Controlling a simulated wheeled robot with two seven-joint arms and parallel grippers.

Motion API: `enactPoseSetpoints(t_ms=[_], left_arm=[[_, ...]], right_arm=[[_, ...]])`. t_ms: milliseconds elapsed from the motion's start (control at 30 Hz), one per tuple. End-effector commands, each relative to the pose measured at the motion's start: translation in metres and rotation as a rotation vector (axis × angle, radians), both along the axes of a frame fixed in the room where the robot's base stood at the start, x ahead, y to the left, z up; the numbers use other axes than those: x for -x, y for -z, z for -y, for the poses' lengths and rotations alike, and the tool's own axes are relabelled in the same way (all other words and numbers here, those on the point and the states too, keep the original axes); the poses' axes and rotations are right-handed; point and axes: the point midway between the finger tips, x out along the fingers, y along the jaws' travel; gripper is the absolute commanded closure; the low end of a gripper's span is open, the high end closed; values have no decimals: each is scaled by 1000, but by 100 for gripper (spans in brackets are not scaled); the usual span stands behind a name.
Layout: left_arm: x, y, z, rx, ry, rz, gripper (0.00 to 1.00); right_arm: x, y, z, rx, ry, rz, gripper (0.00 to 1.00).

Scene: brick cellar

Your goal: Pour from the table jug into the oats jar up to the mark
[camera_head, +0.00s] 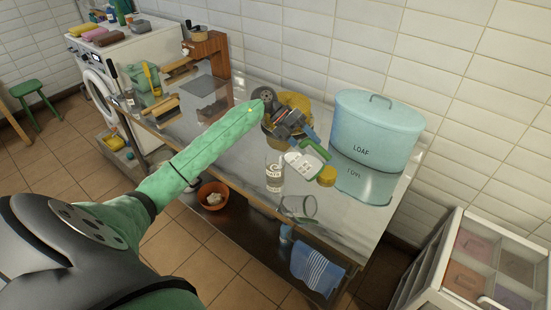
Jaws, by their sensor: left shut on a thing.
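My left gripper (312,140) reaches in over the metal table (228,160). It is shut on the green handle of a white, dark-spotted jug (303,166). The jug looks tilted, its white body beside the top of the oats jar. The oats jar (274,172) is clear glass with white lettering and stands upright near the table's front edge. I cannot make out a mark, the level in it, or any stream. A yellow lid (327,176) is just right of the jug. My right gripper is not in view.
A pale blue LOAF bin (375,132) stands at the table's back right. A yellow item (296,100) is partly hidden behind my gripper. A clear round glass item (298,207) is near the front edge. A dark mat (211,111) lies further left. A blue striped towel (317,268) hangs below.

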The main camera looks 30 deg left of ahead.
Motion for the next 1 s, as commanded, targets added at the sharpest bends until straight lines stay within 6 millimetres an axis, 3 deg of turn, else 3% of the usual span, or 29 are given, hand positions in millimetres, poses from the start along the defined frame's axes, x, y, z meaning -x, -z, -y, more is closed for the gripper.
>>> enactPoseSetpoints(t_ms=[500, 1000], left_arm=[[0, -3, -3, 29, 0, 3, 88], [0, -6, -7, 63, 0, 7, 88]], right_arm=[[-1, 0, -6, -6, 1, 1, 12], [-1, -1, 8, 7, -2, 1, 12]])
